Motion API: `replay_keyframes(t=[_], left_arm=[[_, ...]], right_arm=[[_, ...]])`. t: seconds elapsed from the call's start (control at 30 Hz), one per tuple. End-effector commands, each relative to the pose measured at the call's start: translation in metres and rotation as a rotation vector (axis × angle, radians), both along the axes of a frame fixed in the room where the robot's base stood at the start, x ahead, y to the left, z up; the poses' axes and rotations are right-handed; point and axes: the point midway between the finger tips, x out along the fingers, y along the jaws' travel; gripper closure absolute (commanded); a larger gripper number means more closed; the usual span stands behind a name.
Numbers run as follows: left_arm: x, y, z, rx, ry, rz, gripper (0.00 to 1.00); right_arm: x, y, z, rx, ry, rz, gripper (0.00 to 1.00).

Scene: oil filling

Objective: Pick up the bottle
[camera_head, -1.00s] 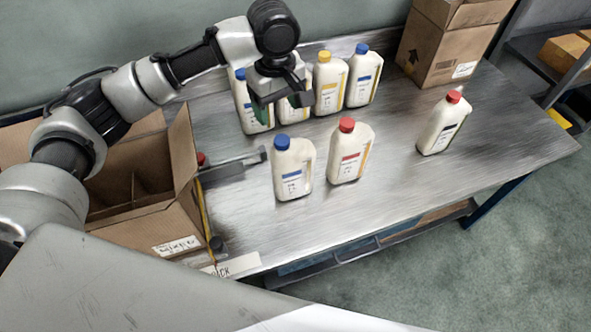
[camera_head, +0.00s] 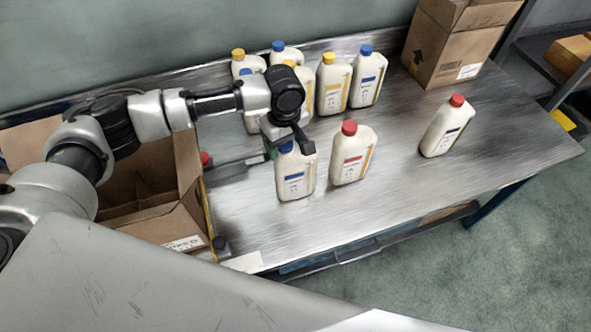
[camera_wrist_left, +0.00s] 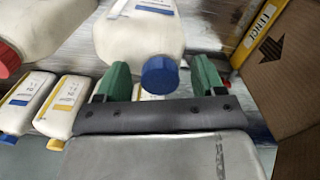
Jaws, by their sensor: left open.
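The front blue-capped white bottle (camera_head: 295,178) stands upright on the metal table. My left gripper (camera_head: 290,146) is over its top, open, and hides most of its cap in the head view. In the left wrist view, the blue cap (camera_wrist_left: 160,76) lies between the two green fingers of my left gripper (camera_wrist_left: 162,68), with a visible gap on each side. A red-capped bottle (camera_head: 350,158) stands just right of it. My right gripper is not in view.
Several yellow- and blue-capped bottles (camera_head: 333,88) stand at the back. Another red-capped bottle (camera_head: 446,128) stands alone at right. An open carton (camera_head: 184,222) is at left, a second carton (camera_head: 450,45) at back right. The table's (camera_head: 480,175) right front is clear.

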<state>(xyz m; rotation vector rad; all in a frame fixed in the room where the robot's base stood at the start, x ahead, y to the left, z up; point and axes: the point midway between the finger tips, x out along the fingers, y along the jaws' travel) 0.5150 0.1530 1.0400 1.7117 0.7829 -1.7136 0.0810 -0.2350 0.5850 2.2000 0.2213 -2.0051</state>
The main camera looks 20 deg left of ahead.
Motion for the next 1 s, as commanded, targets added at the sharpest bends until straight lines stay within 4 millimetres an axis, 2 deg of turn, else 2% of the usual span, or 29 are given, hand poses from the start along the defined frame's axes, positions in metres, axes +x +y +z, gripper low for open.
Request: replay_keyframes(t=[0.2, 0.6, 0.67, 1.0], left_arm=[[0.0002, -0.0003, -0.0012, -0.001, -0.001, -0.001, 0.31], [0.0002, -0.0003, -0.0006, 0.000, -0.001, -0.001, 0.92], [0.0002, -0.0003, -0.0005, 0.000, -0.001, -0.001, 1.00], [0.0016, -0.0008, 0.0034, -0.002, -0.006, -0.001, 1.00]], right_arm=[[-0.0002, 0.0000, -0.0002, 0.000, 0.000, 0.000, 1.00], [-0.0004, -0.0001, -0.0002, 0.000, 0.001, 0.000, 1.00], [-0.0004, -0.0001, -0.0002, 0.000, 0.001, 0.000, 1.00], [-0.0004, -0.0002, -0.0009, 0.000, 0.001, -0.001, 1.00]])
